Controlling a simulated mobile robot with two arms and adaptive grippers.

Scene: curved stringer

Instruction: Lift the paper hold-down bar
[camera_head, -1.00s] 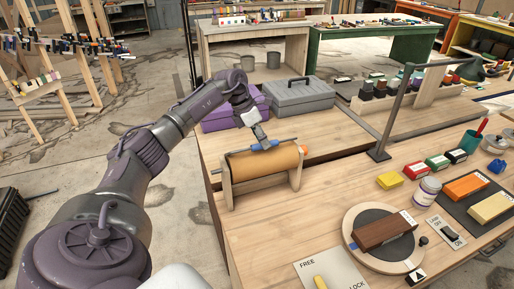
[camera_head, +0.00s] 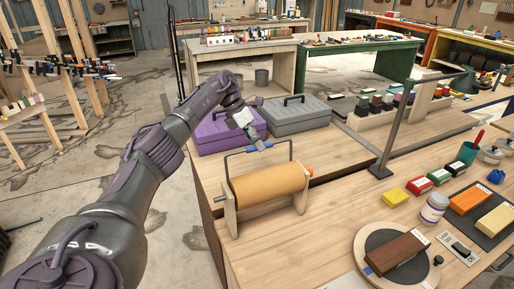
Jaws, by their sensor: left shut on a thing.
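The brown paper roll (camera_head: 268,187) sits on a wooden stand (camera_head: 231,214) on the workbench. The hold-down bar (camera_head: 281,142) is a thin dark U-shaped frame with a blue grip in its middle. It stands raised above the roll, with its side legs running down to the stand. My left gripper (camera_head: 254,143) comes in from the upper left and is shut on the bar's blue grip. The fingertips are small in the picture and partly cover the grip. My right gripper is not in view.
A purple toolbox (camera_head: 222,137) and a grey toolbox (camera_head: 298,117) stand close behind the roll. A dark metal post frame (camera_head: 397,128) rises to the right. A turntable with a brown block (camera_head: 397,252) and several coloured blocks occupy the front right.

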